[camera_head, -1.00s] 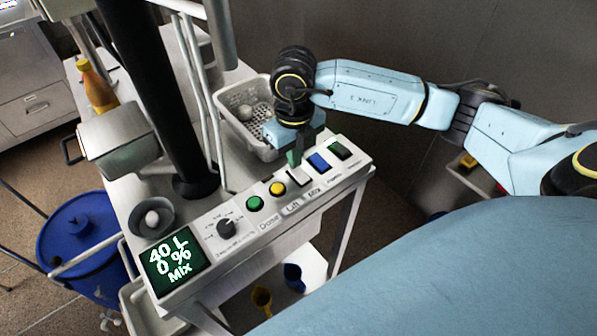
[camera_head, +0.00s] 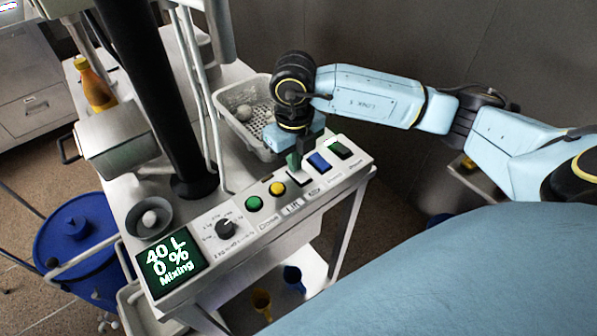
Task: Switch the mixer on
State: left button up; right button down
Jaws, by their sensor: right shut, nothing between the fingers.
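The mixer's control panel (camera_head: 240,242) runs along the front of the white cart. Its dark green display (camera_head: 173,262) reads "40 L 0 % Mixing". A black dial (camera_head: 226,229), a green button (camera_head: 254,204), a yellow button (camera_head: 277,189), a white switch (camera_head: 299,178), a blue switch (camera_head: 319,161) and a dark green switch (camera_head: 340,149) sit in a row. My right gripper (camera_head: 294,160) is shut and empty, pointing down. Its tips are at the white switch and partly cover it; I cannot tell if they touch. My left gripper is not in view.
A perforated basket (camera_head: 233,127) with a pale ball stands behind the panel. A black column (camera_head: 150,90) rises from the cart. A grey bowl (camera_head: 150,222), an orange bottle (camera_head: 95,87) and a blue drum (camera_head: 85,240) are at the left.

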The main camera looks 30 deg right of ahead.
notch_tip(320, 180, up, 7)
jog(key=p, duration=0.4)
jog(key=shift+p, duration=0.3)
dwell(0.6)
